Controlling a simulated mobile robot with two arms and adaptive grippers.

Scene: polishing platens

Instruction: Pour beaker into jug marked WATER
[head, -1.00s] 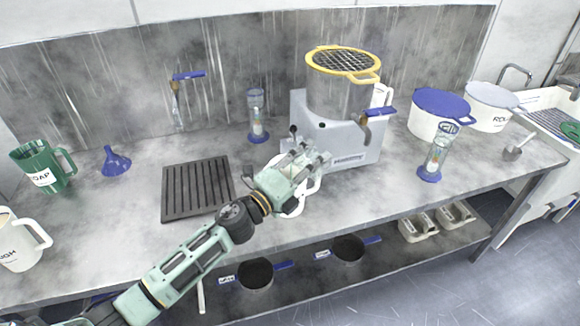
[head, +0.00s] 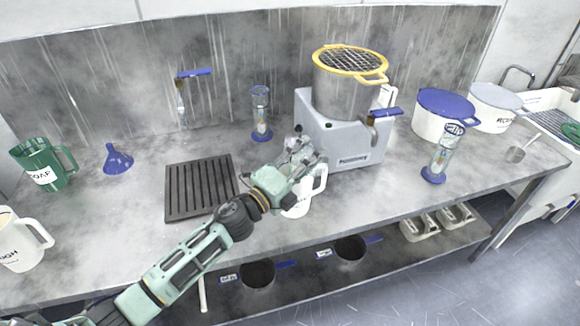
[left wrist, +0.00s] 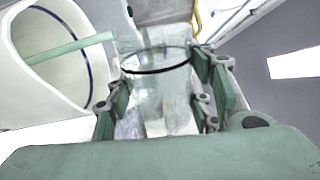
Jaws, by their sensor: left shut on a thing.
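My left gripper (head: 306,152) is shut on a clear glass beaker. The beaker (left wrist: 160,95) shows between the fingers in the left wrist view, with a dark ring around its rim. In the head view the gripper mostly hides it. A white jug (head: 297,206) stands on the bench just below the gripper, partly covered by it. A white jug also fills the upper left of the left wrist view (left wrist: 22,85), its mouth open beside the beaker, with a green bar across it. I cannot read a label on this jug. My right gripper is not in view.
A grey machine (head: 345,143) carrying a steel pot with a yellow-rimmed mesh stands just behind the gripper. A dark ribbed mat (head: 200,187) lies to the left. A green SOAP jug (head: 40,165), another white jug (head: 20,243) and a blue funnel (head: 117,160) stand farther left.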

